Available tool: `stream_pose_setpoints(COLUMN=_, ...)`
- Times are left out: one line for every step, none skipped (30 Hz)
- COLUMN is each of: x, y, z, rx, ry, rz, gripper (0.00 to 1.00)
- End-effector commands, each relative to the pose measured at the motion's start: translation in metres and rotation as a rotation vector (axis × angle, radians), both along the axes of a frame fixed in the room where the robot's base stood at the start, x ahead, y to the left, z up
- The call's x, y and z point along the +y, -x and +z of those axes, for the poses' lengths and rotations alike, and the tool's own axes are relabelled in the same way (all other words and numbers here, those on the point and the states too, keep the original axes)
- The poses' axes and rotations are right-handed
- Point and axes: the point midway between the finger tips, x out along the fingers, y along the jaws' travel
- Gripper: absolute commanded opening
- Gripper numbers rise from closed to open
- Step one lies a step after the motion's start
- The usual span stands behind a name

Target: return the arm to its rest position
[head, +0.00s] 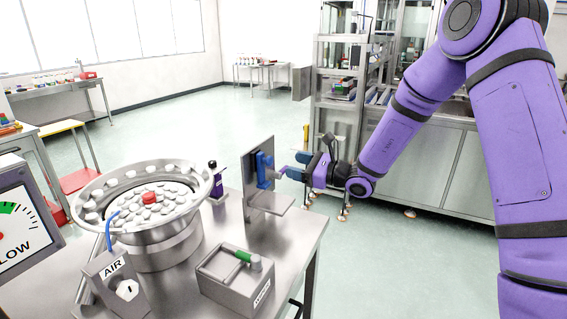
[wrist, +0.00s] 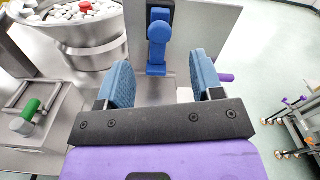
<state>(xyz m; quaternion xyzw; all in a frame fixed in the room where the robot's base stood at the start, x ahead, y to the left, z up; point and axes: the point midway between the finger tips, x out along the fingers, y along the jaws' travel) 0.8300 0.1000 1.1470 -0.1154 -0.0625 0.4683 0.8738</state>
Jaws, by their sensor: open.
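My purple arm (head: 405,120) reaches in from the right in the head view. My gripper (head: 280,173) is at its end, level with the upright metal plate on the table's right side. In the wrist view my gripper (wrist: 158,85) has its two blue fingers apart with nothing held between them. A blue lever (head: 264,168) is mounted on the metal plate (head: 259,200). In the wrist view the blue lever (wrist: 158,45) stands ahead of the fingers, seen between them; whether anything touches it I cannot tell.
A bowl (head: 150,230) of white caps with one red cap (head: 149,197) stands on the steel table (head: 290,230). A box with a green handle (head: 243,255), an AIR box (head: 117,280) and a LOW gauge (head: 20,225) stand nearby. Cabinets (head: 430,155) stand behind my arm; open floor lies beyond the table.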

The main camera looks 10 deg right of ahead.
Motion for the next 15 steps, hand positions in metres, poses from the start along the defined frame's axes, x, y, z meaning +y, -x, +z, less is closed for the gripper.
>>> stream_pose_setpoints(x=-0.0048, y=0.0029, z=0.0005, rx=0.000, ry=0.000, rz=-0.001, gripper=0.61)
stream_pose_setpoints(x=-0.0067, y=0.0043, z=0.0006, rx=-0.002, ry=0.000, rz=-0.001, gripper=0.61)
stream_pose_setpoints(x=-0.0089, y=0.0061, z=0.0007, rx=-0.001, ry=0.000, rz=0.000, gripper=0.61)
stream_pose_setpoints(x=-0.0103, y=0.0071, z=0.0007, rx=-0.002, ry=-0.001, rz=0.001, gripper=0.61)
stream_pose_setpoints(x=-0.0113, y=0.0079, z=0.0006, rx=-0.002, ry=-0.001, rz=0.001, gripper=0.61)
stream_pose_setpoints(x=-0.0124, y=0.0087, z=0.0005, rx=-0.001, ry=-0.001, rz=0.001, gripper=0.61)
stream_pose_setpoints(x=-0.0128, y=0.0091, z=0.0005, rx=-0.001, ry=-0.001, rz=0.001, gripper=0.61)
stream_pose_setpoints(x=-0.0131, y=0.0092, z=0.0005, rx=0.000, ry=-0.001, rz=0.001, gripper=0.61)
stream_pose_setpoints(x=-0.0132, y=0.0094, z=0.0004, rx=0.000, ry=-0.001, rz=0.001, gripper=0.61)
stream_pose_setpoints(x=-0.0132, y=0.0094, z=0.0004, rx=-0.001, ry=-0.001, rz=0.001, gripper=0.61)
stream_pose_setpoints(x=-0.0131, y=0.0093, z=0.0004, rx=0.000, ry=-0.001, rz=0.001, gripper=0.61)
stream_pose_setpoints(x=-0.0131, y=0.0092, z=0.0004, rx=0.000, ry=-0.001, rz=0.001, gripper=0.61)
stream_pose_setpoints(x=-0.0131, y=0.0092, z=0.0004, rx=0.000, ry=-0.001, rz=0.001, gripper=0.61)
stream_pose_setpoints(x=-0.0131, y=0.0092, z=0.0004, rx=0.000, ry=-0.001, rz=0.001, gripper=0.61)
stream_pose_setpoints(x=-0.0130, y=0.0092, z=0.0005, rx=0.000, ry=-0.001, rz=0.001, gripper=0.61)
